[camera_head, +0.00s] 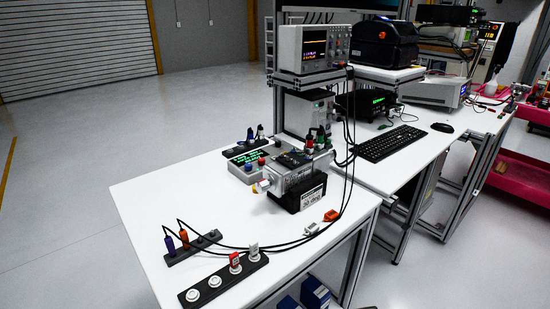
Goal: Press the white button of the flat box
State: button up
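A grey, low, flat box (237,171) with a green lit display (252,157) lies on the white table, left of the dark machine block. A red round knob or button (262,161) and a blue one (248,167) show on its front part. A white button on it is too small to make out or is hidden. My gripper is not in view.
The servo block (292,178) stands right against the flat box. A black strip with round white sockets (193,295) and a second strip with plugs (190,250) lie at the front. Black cables cross the table's right side. The table's left part (150,195) is clear.

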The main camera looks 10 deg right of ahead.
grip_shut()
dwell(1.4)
